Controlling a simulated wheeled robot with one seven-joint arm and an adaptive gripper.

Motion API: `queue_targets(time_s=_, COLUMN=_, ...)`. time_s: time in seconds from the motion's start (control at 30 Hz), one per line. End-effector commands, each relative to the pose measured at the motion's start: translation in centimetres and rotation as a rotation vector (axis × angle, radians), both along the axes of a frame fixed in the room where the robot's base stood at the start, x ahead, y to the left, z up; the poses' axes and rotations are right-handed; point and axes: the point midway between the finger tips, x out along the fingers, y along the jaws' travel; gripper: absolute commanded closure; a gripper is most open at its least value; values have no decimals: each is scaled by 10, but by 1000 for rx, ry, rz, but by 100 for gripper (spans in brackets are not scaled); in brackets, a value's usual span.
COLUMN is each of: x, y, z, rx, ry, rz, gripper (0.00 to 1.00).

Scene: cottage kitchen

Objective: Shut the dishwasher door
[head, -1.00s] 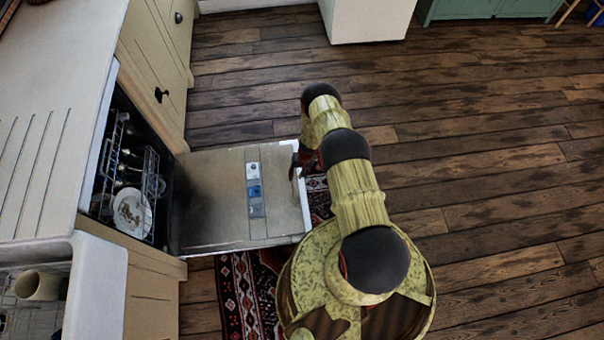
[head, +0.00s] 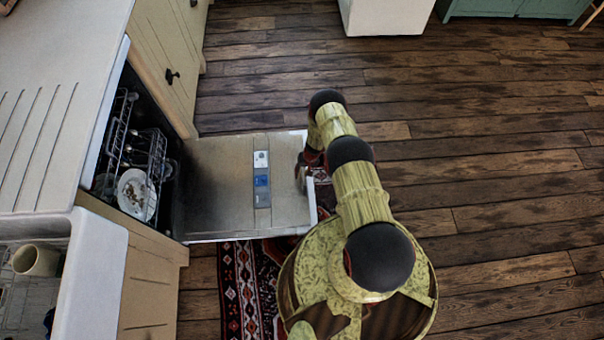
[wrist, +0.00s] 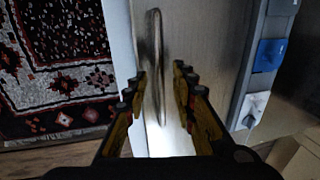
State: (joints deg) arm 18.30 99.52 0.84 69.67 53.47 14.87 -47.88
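The dishwasher door (head: 225,190) is folded down flat in the head view, its inner face up. A long grey handle (wrist: 155,65) shows in the wrist view along the door's pale outer edge. My gripper (wrist: 158,95) is open, with one finger on each side of the handle in the picture. I cannot tell whether the fingers touch it. In the head view my gripper (head: 305,175) is at the door's right end, partly hidden by my arm. The dishwasher's rack (head: 152,160) holds a dirty plate (head: 137,193).
A patterned rug (head: 245,290) lies under and beside the door. The counter (head: 55,100) and a sink (head: 95,270) with a mug (head: 37,260) are on the left. Cream cabinets (head: 165,65) adjoin the dishwasher. Wooden floor (head: 480,180) is clear on the right.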

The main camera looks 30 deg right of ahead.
Motion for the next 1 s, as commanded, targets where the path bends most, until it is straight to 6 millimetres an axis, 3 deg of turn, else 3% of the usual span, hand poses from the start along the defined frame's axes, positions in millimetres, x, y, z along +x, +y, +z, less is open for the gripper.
queue_targets(time_s=0.17, x=0, y=0, z=0, rx=0, ry=0, rz=0, gripper=75)
queue_targets(time_s=0.6, x=0, y=0, z=0, rx=0, ry=1, rz=0, gripper=100)
queue_targets(time_s=1.0, x=-1, y=0, z=0, rx=0, ry=1, rz=0, gripper=100)
